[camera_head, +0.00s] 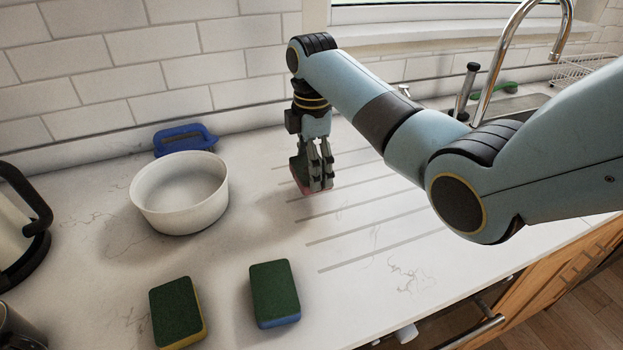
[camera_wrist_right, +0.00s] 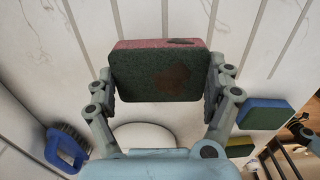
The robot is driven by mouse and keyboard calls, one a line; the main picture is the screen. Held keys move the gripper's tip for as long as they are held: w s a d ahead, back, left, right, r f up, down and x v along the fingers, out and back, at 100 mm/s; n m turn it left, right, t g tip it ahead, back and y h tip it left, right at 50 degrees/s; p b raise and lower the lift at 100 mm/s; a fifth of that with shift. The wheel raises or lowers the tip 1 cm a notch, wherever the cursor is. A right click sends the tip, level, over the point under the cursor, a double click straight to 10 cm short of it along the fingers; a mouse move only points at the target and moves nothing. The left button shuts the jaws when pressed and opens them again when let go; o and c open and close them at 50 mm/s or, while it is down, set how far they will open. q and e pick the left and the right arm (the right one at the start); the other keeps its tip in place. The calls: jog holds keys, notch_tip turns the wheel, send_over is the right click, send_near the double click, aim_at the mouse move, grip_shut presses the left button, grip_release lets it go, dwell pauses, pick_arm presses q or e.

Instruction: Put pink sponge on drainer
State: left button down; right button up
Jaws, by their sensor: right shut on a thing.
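The pink sponge (camera_wrist_right: 160,75) has a dark green scouring side and sits between the two fingers of my right gripper (camera_wrist_right: 160,88) in the right wrist view. The fingers press on its two short ends. In the head view my right gripper (camera_head: 314,180) points down over the drainer (camera_head: 350,210), the grooved part of the white counter. Only a small green and pink piece of the sponge (camera_head: 298,175) shows there, the rest hidden by the fingers. I cannot tell whether the sponge touches the grooves. My left gripper is not in view.
A white bowl (camera_head: 180,195) stands left of the drainer, with a blue brush (camera_head: 184,139) behind it. A green and yellow sponge (camera_head: 177,312) and a green and blue sponge (camera_head: 274,291) lie in front. A kettle (camera_head: 25,225) stands at the left edge. The front grooves are clear.

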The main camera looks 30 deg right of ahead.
jog(key=shift+f, duration=2)
jog(key=o, duration=0.6)
jog(key=shift+f, duration=0.1)
jog(key=shift+o, duration=0.2)
notch_tip(320, 180, up, 12)
jog(key=shift+s+r, duration=0.1)
jog(key=shift+r, duration=0.05)
